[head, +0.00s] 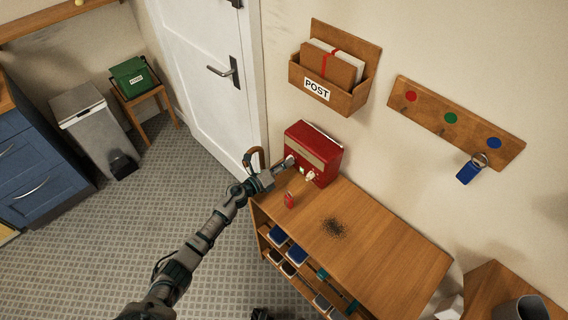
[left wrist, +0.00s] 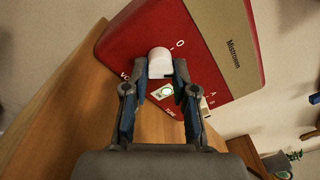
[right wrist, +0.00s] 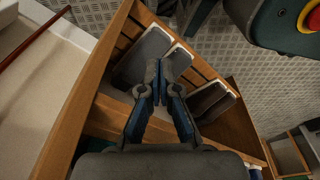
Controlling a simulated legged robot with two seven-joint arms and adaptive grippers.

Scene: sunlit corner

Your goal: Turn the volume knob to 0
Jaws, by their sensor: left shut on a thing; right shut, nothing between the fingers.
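A red radio (head: 312,152) with a beige panel stands on the wooden shelf top against the wall. In the left wrist view, its red front (left wrist: 135,42) fills the upper middle. My left gripper (head: 288,164) is at the radio's front left. In the left wrist view, the fingers (left wrist: 160,72) are shut on the white volume knob (left wrist: 159,56), one on each side. A "0" mark shows just above right of the knob; other lettering is partly hidden by the fingers. The knob's pointer cannot be made out. My right gripper (right wrist: 162,82) is shut and empty above shelf compartments.
A small red object (head: 289,200) stands on the shelf top (head: 385,235) near the radio. A patch of dark grains (head: 333,227) lies right of it. A post box (head: 328,85) and a hook board (head: 455,120) hang on the wall above.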

